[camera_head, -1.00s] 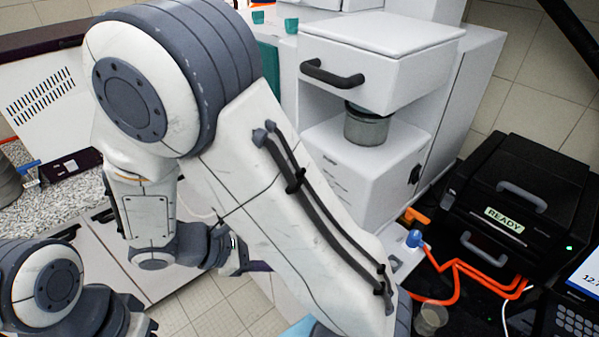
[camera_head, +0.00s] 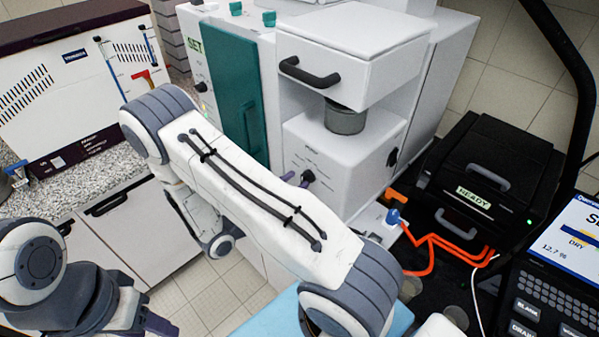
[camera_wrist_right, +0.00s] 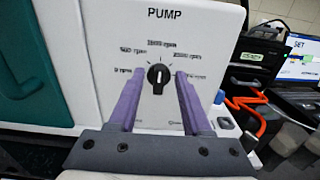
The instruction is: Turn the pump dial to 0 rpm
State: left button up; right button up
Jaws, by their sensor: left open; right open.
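The black pump dial (camera_wrist_right: 158,77) sits on the white panel under the word PUMP in the right wrist view. Its white mark stands about upright, towards the upper labels; the 0 rpm label (camera_wrist_right: 124,70) is at its left. My right gripper (camera_wrist_right: 160,80) is open, its purple fingers on either side of the dial. I cannot tell whether they touch it. In the head view the dial (camera_head: 308,177) is small, beside the purple fingers. My left gripper (camera_head: 158,324) shows only partly at the lower left of the head view, away from the pump.
A white drawer with a dark handle (camera_head: 310,75) overhangs the pump panel, above a metal pot (camera_head: 345,118). A teal door (camera_head: 228,85) is to the left. A black READY box (camera_head: 490,175) and orange tubing (camera_head: 430,245) lie to the right.

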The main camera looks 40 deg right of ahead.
aim_at(306, 178)
jog(key=shift+w+d+p, duration=0.1)
jog(key=shift+d+p, duration=0.2)
jog(key=shift+d, duration=1.05)
jog(key=shift+a, duration=0.1)
grip_shut()
